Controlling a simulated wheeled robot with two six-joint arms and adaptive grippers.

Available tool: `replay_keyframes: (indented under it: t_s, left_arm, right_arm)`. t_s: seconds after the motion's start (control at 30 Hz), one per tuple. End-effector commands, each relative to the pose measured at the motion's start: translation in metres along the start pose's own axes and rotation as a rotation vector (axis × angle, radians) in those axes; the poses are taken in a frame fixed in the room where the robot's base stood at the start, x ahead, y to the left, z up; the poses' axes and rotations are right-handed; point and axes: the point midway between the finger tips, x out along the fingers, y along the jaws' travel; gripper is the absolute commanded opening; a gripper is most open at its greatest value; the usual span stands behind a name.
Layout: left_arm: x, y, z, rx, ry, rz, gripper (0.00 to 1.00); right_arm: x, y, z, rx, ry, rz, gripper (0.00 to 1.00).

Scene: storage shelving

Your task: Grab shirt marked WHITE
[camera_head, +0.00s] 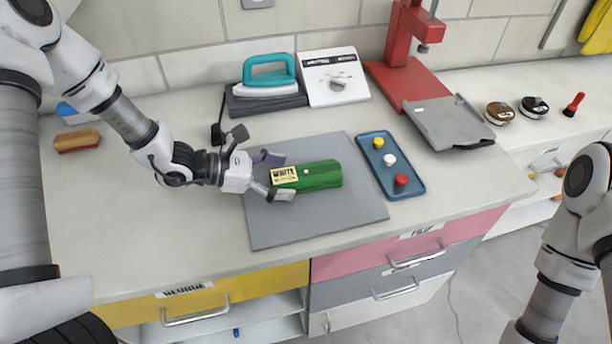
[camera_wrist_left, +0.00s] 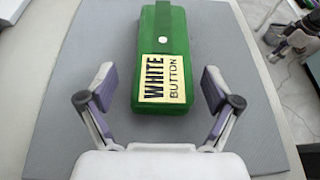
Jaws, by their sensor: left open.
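The green folded shirt (camera_head: 322,176) lies on a grey mat (camera_head: 272,229) on the counter. Its label (camera_head: 284,174) reads WHITE, and in the left wrist view the label (camera_wrist_left: 166,79) reads WHITE BUTTON. A white button shows beside the label on the green shirt (camera_wrist_left: 163,28). My left gripper (camera_head: 277,175) is open at the label end of the shirt, one finger on each side. In the left wrist view the left gripper's fingers (camera_wrist_left: 157,90) stand apart from the shirt's sides, with grey mat visible between. My right gripper is out of view; only part of that arm shows.
A blue tray (camera_head: 404,187) with yellow, white and red buttons lies right of the mat. Behind are a teal iron (camera_head: 269,76), a white control box (camera_head: 333,77) and a red press (camera_head: 409,52). A brush (camera_head: 77,140) lies at left. Drawers line the counter front.

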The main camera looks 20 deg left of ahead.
Motion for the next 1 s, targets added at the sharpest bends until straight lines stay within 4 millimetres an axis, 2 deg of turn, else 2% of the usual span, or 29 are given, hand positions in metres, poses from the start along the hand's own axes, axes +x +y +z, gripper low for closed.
replay_keyframes:
  t_s: [0.1, 0.3, 0.33, 0.47, 0.5, 0.53, 0.87, 1.0]
  left_arm:
    - [0.011, -0.001, -0.001, 0.0, 0.002, -0.001, 0.9]
    - [0.012, 0.0, 0.0, -0.001, -0.001, 0.001, 0.9]
    - [0.012, 0.0, 0.0, -0.001, -0.001, 0.001, 0.86]
    - [0.012, 0.0, 0.0, 0.0, -0.001, 0.0, 0.4]
    - [0.012, 0.0, 0.0, 0.0, -0.001, 0.0, 0.26]
    - [0.012, 0.0, 0.0, 0.0, -0.001, 0.0, 0.22]
    - [0.011, 0.0, 0.001, 0.0, 0.0, 0.0, 0.22]
    - [0.008, 0.0, 0.009, 0.0, -0.001, 0.0, 0.22]
  right_arm:
    - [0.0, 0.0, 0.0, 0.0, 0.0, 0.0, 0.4]
    - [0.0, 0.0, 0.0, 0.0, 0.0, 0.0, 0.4]
    - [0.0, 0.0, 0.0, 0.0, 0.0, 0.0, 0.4]
    - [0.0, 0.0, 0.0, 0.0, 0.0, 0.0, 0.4]
    - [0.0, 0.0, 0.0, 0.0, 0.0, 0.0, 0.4]
    - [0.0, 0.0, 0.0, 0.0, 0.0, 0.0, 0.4]
    - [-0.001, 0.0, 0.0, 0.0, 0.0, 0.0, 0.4]
    - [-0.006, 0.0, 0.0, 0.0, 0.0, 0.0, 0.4]
